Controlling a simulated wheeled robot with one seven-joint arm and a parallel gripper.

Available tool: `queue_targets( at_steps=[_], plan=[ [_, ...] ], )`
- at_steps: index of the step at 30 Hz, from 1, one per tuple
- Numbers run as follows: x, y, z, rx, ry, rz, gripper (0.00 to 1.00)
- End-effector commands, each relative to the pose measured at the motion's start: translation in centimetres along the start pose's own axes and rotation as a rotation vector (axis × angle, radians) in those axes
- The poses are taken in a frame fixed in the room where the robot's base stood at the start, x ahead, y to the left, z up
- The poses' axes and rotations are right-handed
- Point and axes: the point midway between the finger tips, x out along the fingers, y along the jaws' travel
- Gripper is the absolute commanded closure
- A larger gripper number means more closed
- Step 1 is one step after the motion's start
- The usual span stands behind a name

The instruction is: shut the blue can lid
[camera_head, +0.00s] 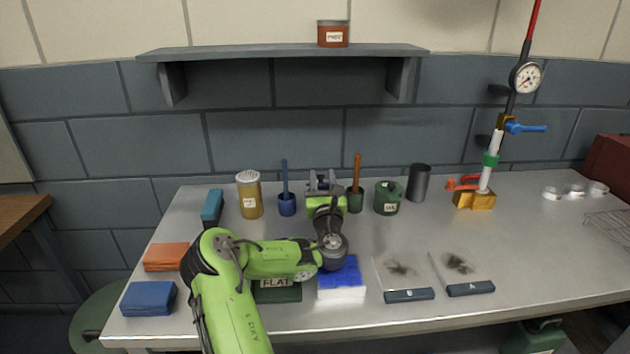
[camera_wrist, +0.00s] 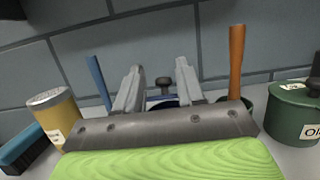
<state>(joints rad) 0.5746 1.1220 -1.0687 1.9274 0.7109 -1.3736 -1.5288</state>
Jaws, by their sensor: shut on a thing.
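My gripper (camera_head: 325,181) is at the back of the bench, between the blue cup and the green cup. The wrist view shows its two grey fingers (camera_wrist: 160,82) on either side of a dark knob and a small piece of blue can lid (camera_wrist: 160,100). The gripper is shut on the lid, though the contact is mostly hidden. My gripper and wrist cover the can body, so I cannot tell how the lid sits on it.
A blue cup with a blue handle (camera_head: 286,203) stands close left, and a green cup with an orange handle (camera_head: 355,201) close right. A yellow shaker (camera_head: 249,195) and a green can (camera_head: 388,198) stand further out. A shelf (camera_head: 285,52) hangs above.

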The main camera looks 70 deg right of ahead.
Motion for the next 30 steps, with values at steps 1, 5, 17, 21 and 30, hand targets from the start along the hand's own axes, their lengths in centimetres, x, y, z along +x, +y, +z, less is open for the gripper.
queue_targets(
  at_steps=[1, 5, 17, 21, 30],
  plan=[
    [-0.27, -0.25, -0.31, -0.001, 0.002, -0.001, 1.00],
    [-0.49, -0.55, -0.47, 0.000, 0.002, 0.000, 1.00],
    [-0.61, -0.76, -0.52, 0.000, 0.003, -0.001, 1.00],
    [-0.61, -0.76, -0.54, 0.000, 0.003, -0.001, 0.59],
    [-0.55, -0.72, -0.50, 0.001, 0.002, 0.000, 0.40]
  ],
)
